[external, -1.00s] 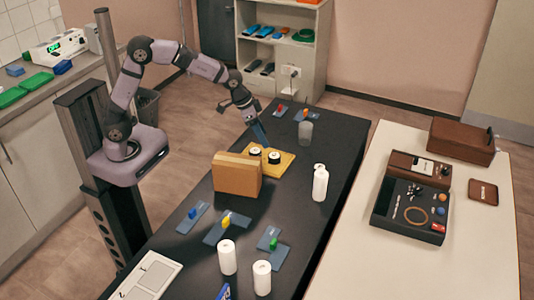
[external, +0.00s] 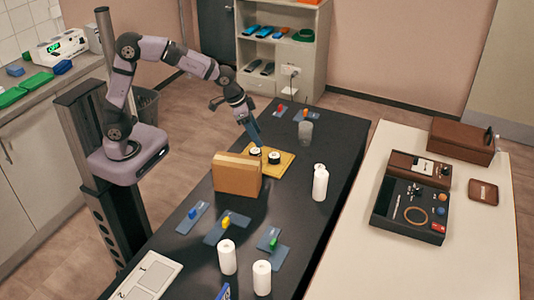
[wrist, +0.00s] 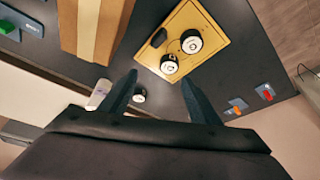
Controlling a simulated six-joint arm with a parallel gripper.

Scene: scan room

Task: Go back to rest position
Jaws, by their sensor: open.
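My gripper (external: 257,139) is open and tilted downward above the far half of the black table, close to the yellow board (external: 286,164). In the wrist view its two dark fingers (wrist: 160,97) are spread apart with nothing gripped between them. Two round black-and-white pieces rest on the yellow board: a left one (external: 255,152) and a right one (external: 274,157). Both pieces also show in the wrist view, one at the right (wrist: 191,41) and one at the left (wrist: 169,64). Whether the fingertips touch anything is hard to tell.
A brown cardboard box (external: 236,178) stands just in front of the board. A clear cup (external: 305,132), several white bottles (external: 320,184) and blue plates with small colored parts (external: 228,227) are spread over the table. A white side table (external: 390,262) holds a dark tray (external: 380,222).

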